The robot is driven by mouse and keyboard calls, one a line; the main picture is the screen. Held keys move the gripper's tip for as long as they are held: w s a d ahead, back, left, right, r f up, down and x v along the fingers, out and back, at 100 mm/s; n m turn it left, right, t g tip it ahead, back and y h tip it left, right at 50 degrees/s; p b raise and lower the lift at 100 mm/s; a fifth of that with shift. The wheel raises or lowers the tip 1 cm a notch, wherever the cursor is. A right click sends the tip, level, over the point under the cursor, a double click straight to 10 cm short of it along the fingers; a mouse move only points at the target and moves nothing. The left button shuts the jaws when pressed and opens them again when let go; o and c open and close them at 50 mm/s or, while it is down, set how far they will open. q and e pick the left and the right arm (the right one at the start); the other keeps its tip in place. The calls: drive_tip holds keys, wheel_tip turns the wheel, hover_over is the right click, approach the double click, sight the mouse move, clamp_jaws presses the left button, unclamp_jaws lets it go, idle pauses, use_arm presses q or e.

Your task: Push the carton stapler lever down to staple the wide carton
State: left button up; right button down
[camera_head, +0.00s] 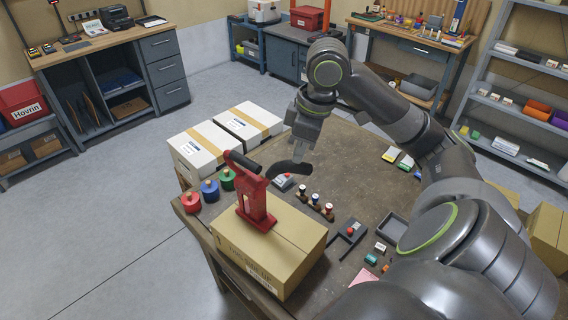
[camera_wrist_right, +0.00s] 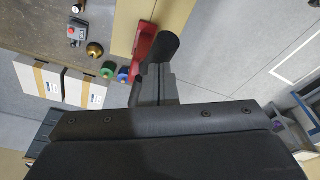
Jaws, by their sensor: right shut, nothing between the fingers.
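The red carton stapler (camera_head: 254,203) stands upright on the closed wide carton (camera_head: 270,246), at the front of the table. In the right wrist view the shut fingers (camera_wrist_right: 152,84) lie beside a black grip (camera_wrist_right: 166,47) and red stapler part (camera_wrist_right: 145,47). My left gripper is not in view.
Two white taped cartons (camera_head: 205,149) stand behind the stapler. Red, blue and green round items (camera_head: 210,190) sit left of the wide carton. Stamps (camera_head: 314,200), a black tray (camera_head: 391,226) and small items lie to its right. The table's middle back is clear.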

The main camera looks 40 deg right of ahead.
drive_tip(key=shift+s+f+b, duration=0.1)
drive_tip(key=shift+f+b, duration=0.6)
drive_tip(key=shift+f, duration=0.85)
drive_tip(key=shift+r, duration=0.1)
wheel_tip(320, 180, up, 2)
drive_tip(key=p, duration=0.3)
drive_tip(key=shift+r, duration=0.1)
drive_tip(key=shift+r+p, duration=0.3)
drive_tip(key=shift+r, duration=3)
